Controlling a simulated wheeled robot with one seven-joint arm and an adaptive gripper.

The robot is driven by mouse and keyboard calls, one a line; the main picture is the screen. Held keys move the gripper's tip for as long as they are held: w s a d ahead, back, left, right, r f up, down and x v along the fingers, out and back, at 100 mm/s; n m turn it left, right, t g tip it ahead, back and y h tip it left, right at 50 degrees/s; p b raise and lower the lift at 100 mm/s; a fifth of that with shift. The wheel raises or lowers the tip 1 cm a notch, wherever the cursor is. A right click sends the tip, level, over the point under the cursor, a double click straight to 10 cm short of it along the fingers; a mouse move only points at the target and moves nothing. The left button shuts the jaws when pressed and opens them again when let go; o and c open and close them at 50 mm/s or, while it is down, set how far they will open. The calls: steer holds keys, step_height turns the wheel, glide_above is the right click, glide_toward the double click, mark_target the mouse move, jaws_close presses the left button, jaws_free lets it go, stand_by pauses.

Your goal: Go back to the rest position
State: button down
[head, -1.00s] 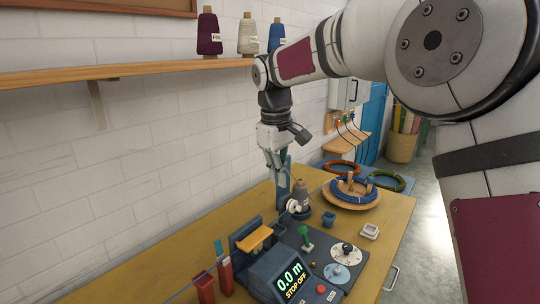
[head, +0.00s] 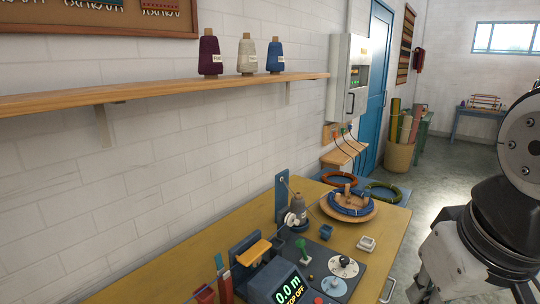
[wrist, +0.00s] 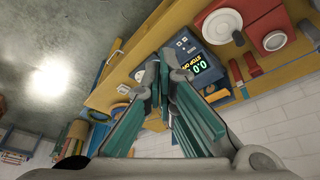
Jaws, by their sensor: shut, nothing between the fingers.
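My gripper (wrist: 160,62) is in the wrist view with its teal fingers together at the tips and nothing between them. It is in the air, clear of the yellow worktable. In the head view my folded arm is at the right edge, and the fingertips are not clearly visible there. The winding machine's display (head: 288,288) reads 0.0 m and STOP OFF; it also shows, turned, in the wrist view (wrist: 198,66).
A shelf (head: 160,89) with three cones runs along the wall. Floor (head: 440,170) is open beyond.

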steer(key=shift+s+d+f+m, duration=0.1)
steer(key=shift+s+f+m, duration=0.1)
steer(key=shift+s+f, duration=0.35)
steer(key=shift+s+d+f+m, duration=0.1)
steer(key=shift+s+f+m, duration=0.15)
steer(key=shift+s, duration=0.45)
